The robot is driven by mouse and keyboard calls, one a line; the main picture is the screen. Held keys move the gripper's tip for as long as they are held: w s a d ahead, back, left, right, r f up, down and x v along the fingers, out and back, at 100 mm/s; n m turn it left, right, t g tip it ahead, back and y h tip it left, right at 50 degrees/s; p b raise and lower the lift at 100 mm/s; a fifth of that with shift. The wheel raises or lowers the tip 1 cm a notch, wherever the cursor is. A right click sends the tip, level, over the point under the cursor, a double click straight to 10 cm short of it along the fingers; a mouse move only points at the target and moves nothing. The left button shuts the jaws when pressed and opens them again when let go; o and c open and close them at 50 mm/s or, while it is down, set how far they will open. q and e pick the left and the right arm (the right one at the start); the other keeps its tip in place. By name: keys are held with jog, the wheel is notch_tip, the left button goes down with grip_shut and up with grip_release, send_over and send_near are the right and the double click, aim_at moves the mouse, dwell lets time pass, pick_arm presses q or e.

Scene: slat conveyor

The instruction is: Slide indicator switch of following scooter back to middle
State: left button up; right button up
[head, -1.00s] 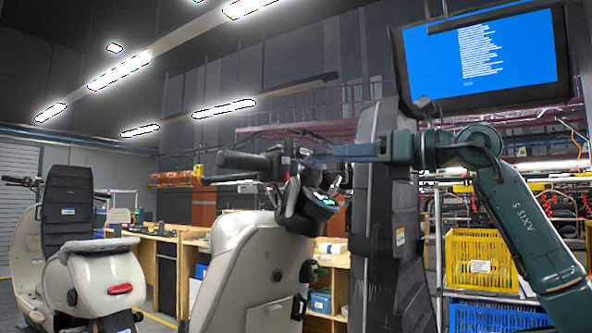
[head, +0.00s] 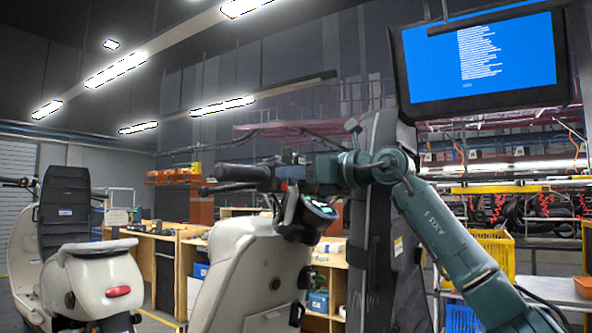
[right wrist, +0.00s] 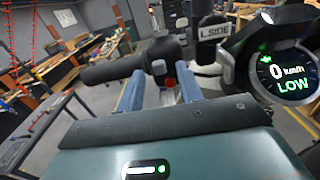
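The near cream scooter (head: 245,270) stands in the middle of the head view, its handlebar grip (head: 240,173) pointing left. In the right wrist view the black grip (right wrist: 110,72) leads to a switch housing (right wrist: 160,55) with a red button (right wrist: 169,82). The indicator switch is too small to make out, so its position cannot be told. My right gripper (head: 300,170) is at this housing; in the right wrist view its two blue fingers (right wrist: 161,88) are apart, one on each side of the housing. Whether they touch it is unclear. My left gripper is not in view.
The lit scooter display (right wrist: 286,75) is close to the right of the gripper, beside a tag reading L SIDE (right wrist: 212,30). Another cream scooter (head: 95,280) stands at the left. A blue monitor (head: 480,58) hangs at upper right. Workbenches (head: 150,250) are behind.

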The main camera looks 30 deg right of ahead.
grip_shut()
dwell(0.4)
